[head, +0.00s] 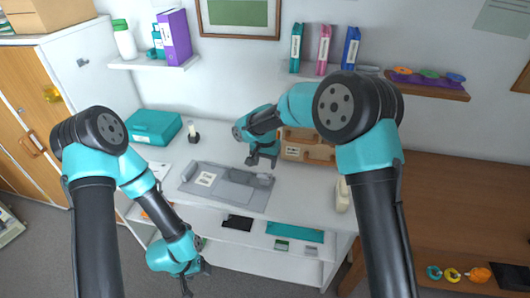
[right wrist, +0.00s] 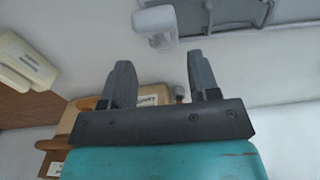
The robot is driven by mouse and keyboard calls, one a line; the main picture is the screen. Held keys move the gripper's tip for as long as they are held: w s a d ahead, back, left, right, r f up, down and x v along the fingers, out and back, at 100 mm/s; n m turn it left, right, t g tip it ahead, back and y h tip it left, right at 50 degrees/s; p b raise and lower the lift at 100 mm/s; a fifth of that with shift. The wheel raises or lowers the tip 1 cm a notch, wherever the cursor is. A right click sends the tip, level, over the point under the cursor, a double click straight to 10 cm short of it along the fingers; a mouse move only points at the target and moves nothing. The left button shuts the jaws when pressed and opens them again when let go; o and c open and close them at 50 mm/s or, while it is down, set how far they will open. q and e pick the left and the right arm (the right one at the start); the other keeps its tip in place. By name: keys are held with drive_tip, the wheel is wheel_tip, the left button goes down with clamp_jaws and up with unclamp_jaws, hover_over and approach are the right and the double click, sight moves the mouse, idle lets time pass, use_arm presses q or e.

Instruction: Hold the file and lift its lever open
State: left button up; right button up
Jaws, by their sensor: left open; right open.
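A flat grey item that looks like the file (head: 238,190) lies on the white table, with a white label (head: 205,179) on its left part. Its lever is too small to make out. A grey shape at the top of the right wrist view (right wrist: 225,14) may be part of it. My right gripper (head: 262,161) is open and empty above the table, just behind the right part of the file. Its two fingers also show apart in the right wrist view (right wrist: 160,85). My left gripper (head: 190,284) is open, low in front of the table's left side, away from the file.
A brown wooden holder (head: 308,150) stands behind and right of my right gripper. A teal box (head: 154,127) sits at the back left. A cream object (head: 342,194) stands at the table's right edge. A lower shelf (head: 262,252) holds several small items.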

wheel_tip(320, 180, down, 7)
drive_tip(key=shift+f, duration=0.15)
drive_tip(key=shift+c, duration=0.4)
drive_tip(key=c, duration=0.9)
drive_tip(key=o, duration=1)
drive_tip(key=shift+r, duration=4.05)
drive_tip(key=shift+r, duration=0.15)
